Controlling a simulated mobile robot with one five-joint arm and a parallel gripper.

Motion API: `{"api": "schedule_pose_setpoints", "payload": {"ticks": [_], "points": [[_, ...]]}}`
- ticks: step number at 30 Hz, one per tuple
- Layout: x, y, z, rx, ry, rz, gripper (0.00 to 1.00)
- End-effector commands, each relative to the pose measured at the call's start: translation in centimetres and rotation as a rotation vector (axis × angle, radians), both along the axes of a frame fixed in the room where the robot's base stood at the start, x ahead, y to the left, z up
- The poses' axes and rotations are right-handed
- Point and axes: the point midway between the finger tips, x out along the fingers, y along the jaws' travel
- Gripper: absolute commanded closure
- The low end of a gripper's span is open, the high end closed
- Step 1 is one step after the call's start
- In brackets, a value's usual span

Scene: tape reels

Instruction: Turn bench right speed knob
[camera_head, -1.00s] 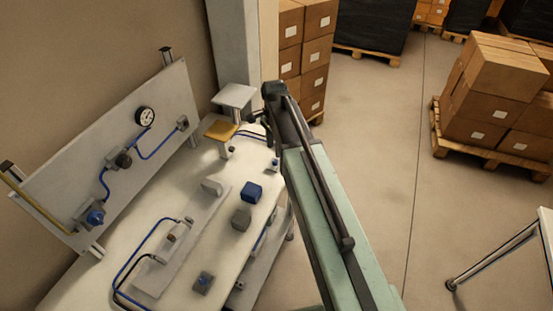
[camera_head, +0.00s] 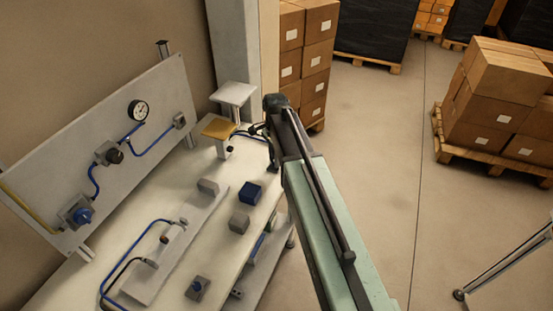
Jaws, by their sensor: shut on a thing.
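My gripper (camera_head: 273,167) is at the far right corner of the white bench (camera_head: 135,221), pointing down at the end of my arm. It is shut on the small dark right speed knob there, which the gripper hides. The finger tips are small and dark in this view, and the knob's angle cannot be seen.
A panel (camera_head: 58,170) with a gauge (camera_head: 138,111) stands at the left.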

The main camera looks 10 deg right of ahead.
Motion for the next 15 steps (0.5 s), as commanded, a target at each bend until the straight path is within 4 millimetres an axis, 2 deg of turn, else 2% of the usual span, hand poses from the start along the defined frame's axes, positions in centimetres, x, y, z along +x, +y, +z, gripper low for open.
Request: {"api": "schedule_pose_setpoints", "payload": {"ticks": [8,15], "points": [[0.02,-0.03,0.0,0.0,-0.001,0.063,1.0],[0.03,-0.06,0.0,0.0,-0.001,0.231,1.0]]}}
